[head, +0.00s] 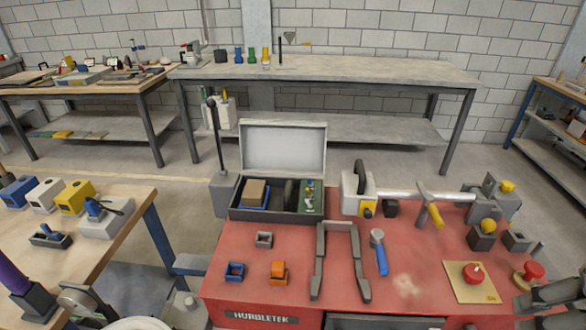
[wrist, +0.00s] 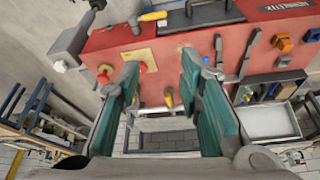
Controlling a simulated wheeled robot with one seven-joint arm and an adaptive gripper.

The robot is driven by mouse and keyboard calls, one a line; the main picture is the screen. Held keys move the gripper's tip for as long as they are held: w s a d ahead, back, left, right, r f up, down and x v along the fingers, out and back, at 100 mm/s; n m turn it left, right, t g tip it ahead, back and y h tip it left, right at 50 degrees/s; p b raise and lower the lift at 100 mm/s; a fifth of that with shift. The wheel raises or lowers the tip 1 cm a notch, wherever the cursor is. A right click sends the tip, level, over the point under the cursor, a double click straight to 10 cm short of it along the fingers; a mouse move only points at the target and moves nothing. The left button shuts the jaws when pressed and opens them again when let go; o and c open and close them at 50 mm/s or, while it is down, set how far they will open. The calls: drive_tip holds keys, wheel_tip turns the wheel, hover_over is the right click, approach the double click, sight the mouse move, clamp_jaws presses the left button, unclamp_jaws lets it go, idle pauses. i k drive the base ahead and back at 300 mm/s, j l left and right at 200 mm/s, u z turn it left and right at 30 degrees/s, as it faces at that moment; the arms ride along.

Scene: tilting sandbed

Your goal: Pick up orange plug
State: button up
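The orange plug (head: 279,272) is a small blocky orange piece near the front left of the red bench top (head: 236,252). It stands between a blue socket-like piece (head: 234,271) and the dark grey fork-shaped bracket. In the wrist view, which shows the bench upside down, the orange plug (wrist: 283,44) is at the upper right. My gripper (wrist: 160,70) has its two teal fingers wide apart with nothing between them. It is above the bench's other end, well away from the plug. Grey parts at the head view's lower right corner seem to be my arm.
A grey square piece (head: 264,240) lies behind the plug. The fork-shaped bracket (head: 319,262) and a blue-handled hammer (head: 379,254) lie to its right. An open case (head: 284,148) stands behind. A red button on a tan plate (head: 455,281) is at the right.

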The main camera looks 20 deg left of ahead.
sight(277, 269)
drive_tip(key=u, duration=1)
drive_tip(key=i+j, duration=0.1)
drive_tip(key=k, duration=0.4)
drive_tip(key=j+z, duration=0.05)
